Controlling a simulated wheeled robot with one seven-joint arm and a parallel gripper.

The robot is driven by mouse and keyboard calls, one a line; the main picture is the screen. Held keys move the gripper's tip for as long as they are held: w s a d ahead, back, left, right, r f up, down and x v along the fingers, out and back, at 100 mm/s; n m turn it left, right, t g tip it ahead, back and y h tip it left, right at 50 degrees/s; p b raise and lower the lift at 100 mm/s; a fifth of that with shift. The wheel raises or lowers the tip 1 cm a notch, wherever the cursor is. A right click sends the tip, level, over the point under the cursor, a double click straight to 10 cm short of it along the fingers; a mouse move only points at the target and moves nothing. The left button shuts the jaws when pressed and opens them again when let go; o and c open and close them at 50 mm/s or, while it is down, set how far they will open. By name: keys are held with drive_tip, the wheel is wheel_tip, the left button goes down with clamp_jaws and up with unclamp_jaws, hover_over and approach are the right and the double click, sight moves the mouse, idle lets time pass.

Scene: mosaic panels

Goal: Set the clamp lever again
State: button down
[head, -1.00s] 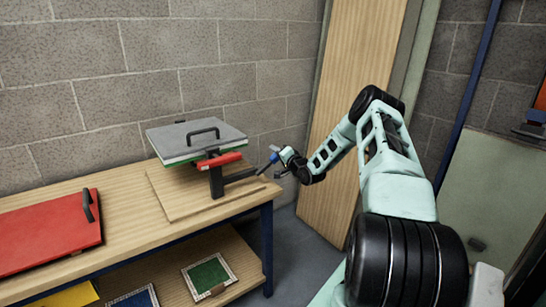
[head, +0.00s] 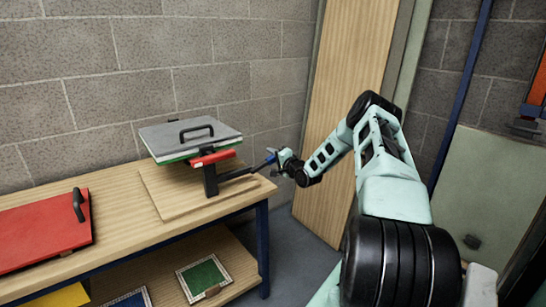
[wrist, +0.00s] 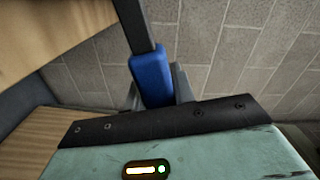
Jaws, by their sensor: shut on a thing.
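The clamp stands at the right end of the wooden bench, with a dark post (head: 210,182) and a red bar (head: 213,158) under the press plate's near edge. Its lever (head: 243,171) is a dark bar reaching right, slightly upward, to a blue grip (head: 270,159). My gripper (head: 281,160) is shut on that blue grip, just past the bench's right edge. In the wrist view the blue grip (wrist: 151,78) sits between my grey fingers, and the dark lever bar (wrist: 134,24) runs up from it. The fingertips are partly hidden behind the grip.
A grey press plate (head: 190,136) with a black handle lies over a wooden base board (head: 160,190). A red panel (head: 40,228) lies left on the bench. A green mosaic panel (head: 203,275) is on the lower shelf. A wooden board (head: 345,110) leans behind my arm.

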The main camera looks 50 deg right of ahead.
drive_tip(key=c, duration=1.2)
unclamp_jaws()
drive_tip(key=shift+f, duration=0.1)
drive_tip(key=shift+o, duration=0.2)
drive_tip(key=shift+s, duration=0.15)
drive_tip(key=v, duration=1.7)
drive_tip(key=shift+a, duration=0.1)
